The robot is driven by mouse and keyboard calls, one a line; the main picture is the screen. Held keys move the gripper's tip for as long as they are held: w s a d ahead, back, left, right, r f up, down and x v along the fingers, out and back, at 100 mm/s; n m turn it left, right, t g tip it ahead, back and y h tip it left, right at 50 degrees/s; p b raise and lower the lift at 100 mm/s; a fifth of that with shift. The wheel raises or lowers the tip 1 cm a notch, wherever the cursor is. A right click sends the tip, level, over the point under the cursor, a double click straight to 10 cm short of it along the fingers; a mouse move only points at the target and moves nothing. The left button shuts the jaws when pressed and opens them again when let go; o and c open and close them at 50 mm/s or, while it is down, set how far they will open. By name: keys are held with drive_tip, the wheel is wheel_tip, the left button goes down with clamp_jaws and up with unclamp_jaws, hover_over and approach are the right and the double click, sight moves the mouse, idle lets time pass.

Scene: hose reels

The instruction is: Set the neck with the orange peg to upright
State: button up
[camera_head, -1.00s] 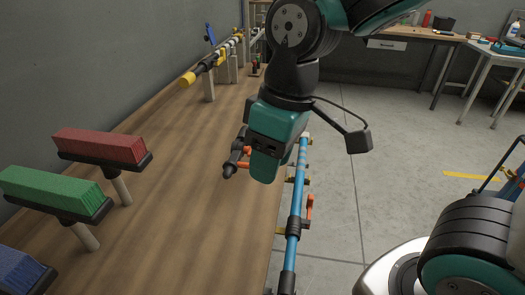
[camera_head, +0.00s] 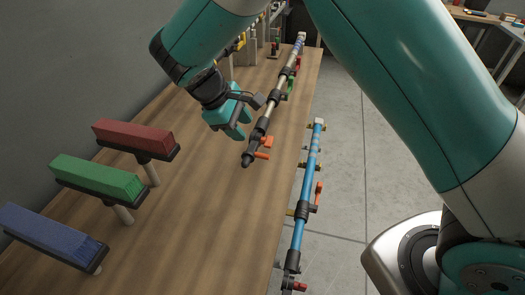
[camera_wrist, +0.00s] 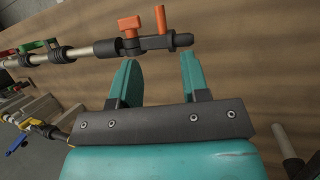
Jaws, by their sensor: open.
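The neck with the orange peg is the dark end piece (camera_head: 249,157) of a metal pole on the bench, its tapered tip towards the near side. Its orange peg (camera_head: 262,155) sticks out sideways to the right, beside an orange lever (camera_head: 267,141). In the wrist view the neck (camera_wrist: 181,40) crosses the top, with the peg (camera_wrist: 160,18) pointing up the picture and the lever (camera_wrist: 130,26) left of it. My gripper (camera_head: 229,126) is open and empty, just left of the neck. In the wrist view its fingertips (camera_wrist: 160,61) stand apart, just below the neck, with nothing between them.
A blue pole (camera_head: 311,160) with orange and red fittings runs along the bench's right edge. Red (camera_head: 133,137), green (camera_head: 94,176) and blue (camera_head: 48,232) brushes stand on the left. Bare bench top (camera_head: 200,215) lies in front of the neck.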

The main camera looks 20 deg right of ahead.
sight(265, 156)
drive_tip(key=p+x, duration=0.2)
drive_tip(key=x, duration=1)
drive_tip(key=shift+c, duration=0.4)
clamp_jaws()
